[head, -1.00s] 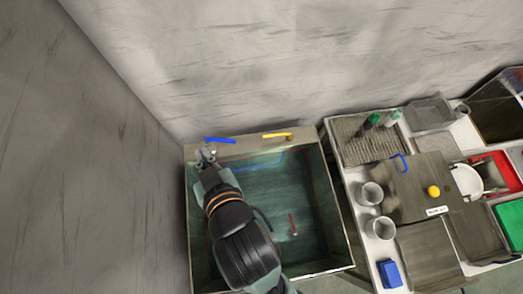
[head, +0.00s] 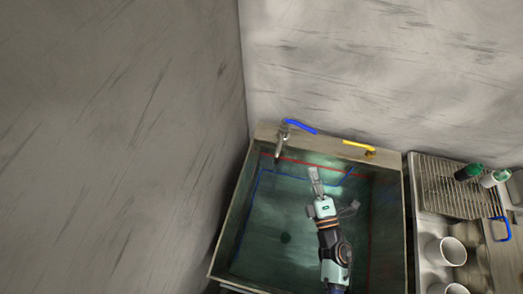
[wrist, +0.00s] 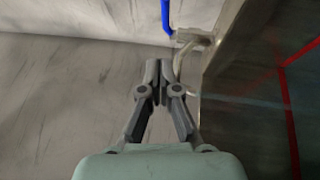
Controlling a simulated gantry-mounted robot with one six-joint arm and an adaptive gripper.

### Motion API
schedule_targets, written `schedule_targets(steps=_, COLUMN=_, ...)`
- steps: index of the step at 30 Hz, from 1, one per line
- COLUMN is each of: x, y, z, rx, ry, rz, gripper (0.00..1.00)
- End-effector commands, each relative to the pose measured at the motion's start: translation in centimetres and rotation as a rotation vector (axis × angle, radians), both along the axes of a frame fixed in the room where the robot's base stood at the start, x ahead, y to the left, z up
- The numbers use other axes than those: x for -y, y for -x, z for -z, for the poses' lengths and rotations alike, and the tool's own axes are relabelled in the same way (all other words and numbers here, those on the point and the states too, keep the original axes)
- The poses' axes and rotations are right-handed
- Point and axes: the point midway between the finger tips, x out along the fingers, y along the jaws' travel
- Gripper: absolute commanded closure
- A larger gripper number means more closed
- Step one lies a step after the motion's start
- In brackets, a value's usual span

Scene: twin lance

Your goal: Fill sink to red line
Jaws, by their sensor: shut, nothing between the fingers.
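The sink (head: 228,240) is a deep grey-green basin with a dark drain (head: 285,238) in its floor. A red line (head: 330,165) runs around the upper inner walls, above a blue line (head: 264,178). I cannot tell the water level. A metal faucet (head: 281,142) stands at the back left corner. A blue handle (head: 300,127) is beside it and a yellow handle (head: 357,146) is farther right. My gripper (head: 313,172) is shut and empty, over the sink's back part, right of the faucet. In the wrist view my gripper (wrist: 157,72) appears near the faucet (wrist: 190,50) and blue handle (wrist: 166,15).
A wall rises close behind the sink and another (head: 130,150) along its left. On the right, a counter holds a drying rack (head: 448,195), bottles with green tops (head: 468,172), a blue hook-shaped handle (head: 502,228) and pale cups (head: 446,251).

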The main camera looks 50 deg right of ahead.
Motion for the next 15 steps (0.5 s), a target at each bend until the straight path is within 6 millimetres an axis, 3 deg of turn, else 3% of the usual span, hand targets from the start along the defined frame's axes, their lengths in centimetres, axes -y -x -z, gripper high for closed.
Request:
schedule_targets(steps=2, x=-0.4, y=0.5, z=1.4, rx=-0.029, ry=0.017, rz=-0.016, gripper=1.0)
schedule_targets(steps=8, x=-0.3, y=0.0, z=1.2, rx=-0.033, ry=0.024, rz=-0.026, gripper=1.0)
schedule_targets(steps=15, x=2.2, y=-3.4, z=0.5, rx=-0.03, ry=0.026, rz=-0.027, gripper=1.0)
